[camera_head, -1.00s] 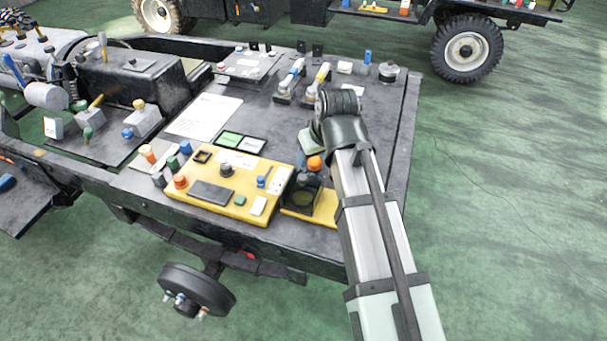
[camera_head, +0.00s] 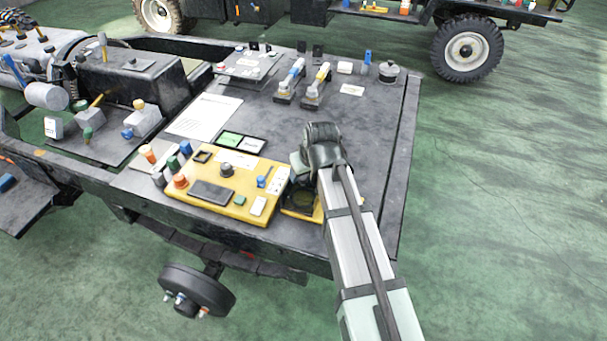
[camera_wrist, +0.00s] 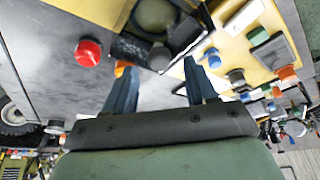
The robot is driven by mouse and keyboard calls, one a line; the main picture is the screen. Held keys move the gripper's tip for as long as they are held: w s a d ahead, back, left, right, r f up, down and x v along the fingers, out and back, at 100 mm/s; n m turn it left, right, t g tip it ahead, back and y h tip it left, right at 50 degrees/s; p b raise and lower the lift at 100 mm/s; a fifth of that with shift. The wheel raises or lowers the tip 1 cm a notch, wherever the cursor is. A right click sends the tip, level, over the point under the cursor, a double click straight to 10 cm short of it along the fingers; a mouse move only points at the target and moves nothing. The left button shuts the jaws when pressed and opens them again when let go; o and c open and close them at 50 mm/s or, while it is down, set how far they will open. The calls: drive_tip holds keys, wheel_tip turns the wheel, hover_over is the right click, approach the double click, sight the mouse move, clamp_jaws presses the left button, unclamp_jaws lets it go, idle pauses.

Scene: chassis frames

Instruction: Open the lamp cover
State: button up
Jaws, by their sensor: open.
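In the wrist view, a dark round lamp (camera_wrist: 156,14) sits in a black square frame on a yellow plate. A dark knob-like part (camera_wrist: 160,57) is at the frame's near corner, and I cannot tell whether it belongs to the cover. My gripper (camera_wrist: 157,68) is open and empty; its two blue-grey fingers stand on either side of that part, apart from it as far as I see. In the head view, the lamp unit (camera_head: 300,200) is at the table's front edge, partly hidden by my arm. My fingers are hidden there.
A yellow control panel (camera_head: 222,206) with knobs and buttons lies just left of the lamp unit. A red knob (camera_wrist: 88,52) and an orange knob (camera_wrist: 122,67) are near the left finger. Two toggle clamps stand at the back. The table's right part is clear.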

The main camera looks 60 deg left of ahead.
drive_tip(key=shift+x, duration=1.05)
clamp_jaws()
